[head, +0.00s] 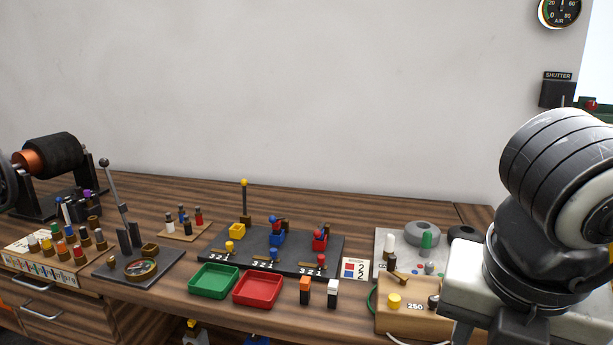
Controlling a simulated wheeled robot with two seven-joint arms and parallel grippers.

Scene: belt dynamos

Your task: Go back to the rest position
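My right arm (545,200) fills the right side of the head view, with dark and white links in front of the bench's right end. Its fingertips do not show; the arm runs out of the frame at the bottom right. My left arm and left gripper are not in view. The arm hides part of the right end of the wooden bench (345,196).
A green tray (214,281) and a red tray (258,289) lie at the bench's front. Behind them is a dark board (212,246) with coloured parts. A lever stand (124,222) and a dark motor with a copper end (57,160) stand left. A wooden box (412,320) marked 250 is beside my arm.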

